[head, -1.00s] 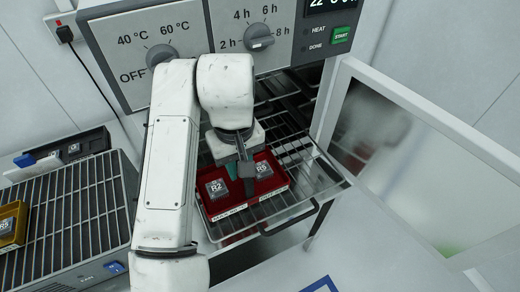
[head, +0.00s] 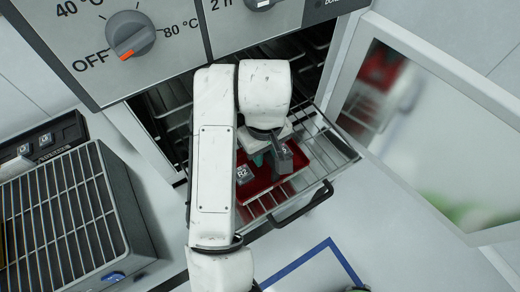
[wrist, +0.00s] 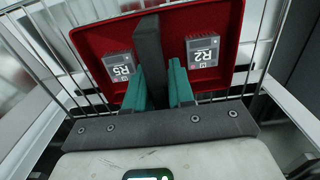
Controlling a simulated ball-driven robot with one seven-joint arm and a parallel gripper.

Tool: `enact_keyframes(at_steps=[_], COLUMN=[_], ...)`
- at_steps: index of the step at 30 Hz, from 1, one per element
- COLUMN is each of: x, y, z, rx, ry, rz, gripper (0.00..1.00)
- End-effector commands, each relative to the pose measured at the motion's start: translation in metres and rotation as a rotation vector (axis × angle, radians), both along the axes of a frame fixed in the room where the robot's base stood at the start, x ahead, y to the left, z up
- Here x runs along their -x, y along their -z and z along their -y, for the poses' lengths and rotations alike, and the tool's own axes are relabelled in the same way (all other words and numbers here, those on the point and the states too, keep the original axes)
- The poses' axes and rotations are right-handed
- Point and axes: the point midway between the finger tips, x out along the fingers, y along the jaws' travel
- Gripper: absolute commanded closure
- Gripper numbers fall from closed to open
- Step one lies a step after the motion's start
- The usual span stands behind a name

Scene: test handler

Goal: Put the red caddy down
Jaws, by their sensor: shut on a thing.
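The red caddy (head: 318,152) is a shallow red tray with a dark upright handle in its middle. It is over the pulled-out wire rack (head: 335,143) of the oven-like chamber. A grey block marked R2 (head: 244,174) lies in it, with a second block partly hidden by my gripper. In the wrist view the caddy (wrist: 222,18) shows both blocks, one on each side of the handle (wrist: 149,45). My gripper (head: 270,160) is shut on the handle, its teal fingers (wrist: 156,85) on either side. I cannot tell whether the caddy's underside touches the rack.
The chamber's glazed door (head: 440,120) stands open at right. The rack has a dark front handle (head: 302,205). A grey wire-topped unit (head: 75,215) stands at left, with a dark block holder (head: 45,142) behind it. A blue-outlined area (head: 315,268) lies on the surface in front.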

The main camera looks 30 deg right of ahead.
Motion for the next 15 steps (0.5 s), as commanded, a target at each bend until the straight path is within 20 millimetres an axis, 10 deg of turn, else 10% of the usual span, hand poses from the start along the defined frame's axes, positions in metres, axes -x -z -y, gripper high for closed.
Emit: enact_keyframes(at_steps=[11,12,15], x=[0.0008,0.0009,0.0008], y=[0.0041,0.0039,0.0035], z=[0.0001,0.0001,0.0001], rx=[0.001,0.001,0.001], ry=[0.000,0.000,0.000], rz=[0.000,-0.001,-0.001], gripper=[1.00,0.75,0.65])
